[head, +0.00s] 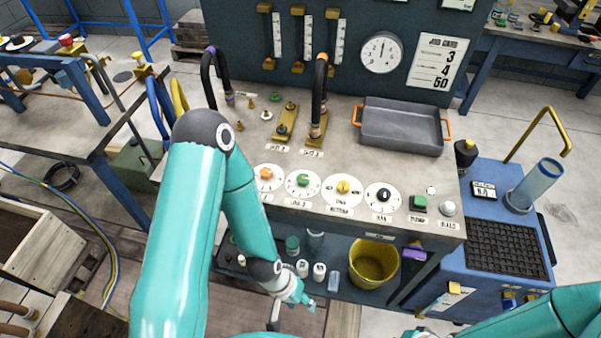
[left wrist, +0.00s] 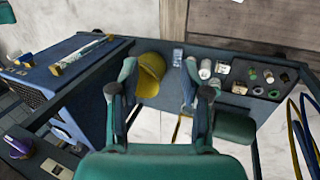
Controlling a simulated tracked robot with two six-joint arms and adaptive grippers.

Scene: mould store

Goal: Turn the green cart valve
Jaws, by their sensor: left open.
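A green knob (head: 303,181) sits on a round white dial on the front strip of the workbench. It stands between an orange knob (head: 266,174) and a yellow knob (head: 343,187). I cannot tell from the labels which is the cart valve. My left gripper (head: 291,308) is low in front of the bench, below the dials and apart from them. In the left wrist view its fingers (left wrist: 160,104) are spread, with nothing between them.
Under the bench, a shelf holds a yellow bucket (head: 373,263) and several jars. A grey tray (head: 402,123) and hose ends stand on top. A blue cart (head: 468,206) with a clear cylinder (head: 539,185) is at the right. A wooden crate (head: 30,240) lies left.

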